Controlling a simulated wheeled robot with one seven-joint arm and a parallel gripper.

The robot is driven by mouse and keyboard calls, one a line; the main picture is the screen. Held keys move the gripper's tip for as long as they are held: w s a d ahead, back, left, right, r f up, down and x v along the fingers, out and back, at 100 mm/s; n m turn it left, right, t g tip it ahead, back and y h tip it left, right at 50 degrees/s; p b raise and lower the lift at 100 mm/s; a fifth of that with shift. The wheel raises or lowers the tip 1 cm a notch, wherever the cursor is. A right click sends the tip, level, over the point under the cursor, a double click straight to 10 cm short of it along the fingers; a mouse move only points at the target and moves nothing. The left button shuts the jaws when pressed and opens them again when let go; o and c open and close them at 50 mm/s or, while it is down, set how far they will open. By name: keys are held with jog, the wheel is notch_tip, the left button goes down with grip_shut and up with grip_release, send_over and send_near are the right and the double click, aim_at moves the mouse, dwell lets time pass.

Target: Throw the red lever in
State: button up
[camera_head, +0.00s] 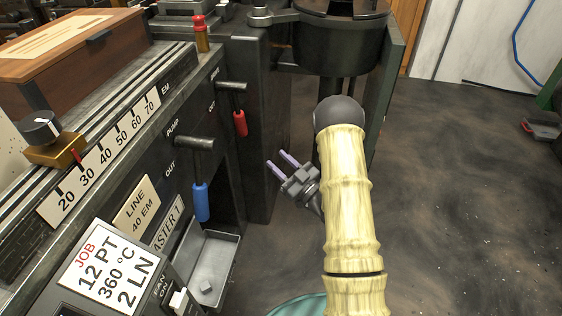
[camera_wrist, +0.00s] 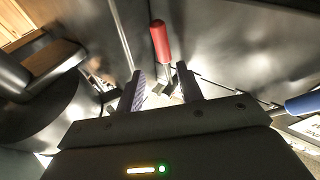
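The red lever has a red handle (camera_head: 240,123) that hangs down from a dark arm on the machine's side panel. Its label is small, partly hidden and hard to read in the head view. My gripper (camera_head: 276,163) is right of the red handle and lower in the head view, with its two fingers apart and pointing up-left toward the panel. In the wrist view the red handle (camera_wrist: 160,42) appears beyond the gap between the fingertips of my gripper (camera_wrist: 160,76). The gripper looks open, with nothing visible between the fingers, and apart from the handle.
A blue-handled lever (camera_head: 201,201) hangs nearer on the same panel, by the words PUMP and OUT; its blue handle also shows in the wrist view (camera_wrist: 303,103). A metal tray (camera_head: 212,262) sits below it. A dark round pot (camera_head: 335,45) stands behind my arm.

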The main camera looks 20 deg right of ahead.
jog(key=shift+s, duration=0.1)
jog(key=shift+a, duration=0.1)
jog(key=c, duration=0.7)
jog(key=a+n+h, duration=0.1)
jog(key=a, duration=0.1)
jog(key=a+n+t+h+b, duration=0.1)
jog(key=n, duration=0.1)
jog(key=a+r+n+h+b, duration=0.1)
jog(key=a+n, duration=0.1)
jog(key=shift+w+a+r+t+h, duration=0.1)
jog(key=shift+w+a+t+h, duration=0.2)
jog(key=shift+w, duration=0.05)
grip_shut()
jog(key=s+a+n+h+b, duration=0.2)
jog(key=s+a+n+h, duration=0.2)
jog(key=n, duration=0.3)
jog(key=shift+a+r+n+h+b, duration=0.35)
jog(key=shift+a+h, duration=0.25)
jog(key=shift+a, duration=0.2)
jog(key=shift+f, duration=0.1)
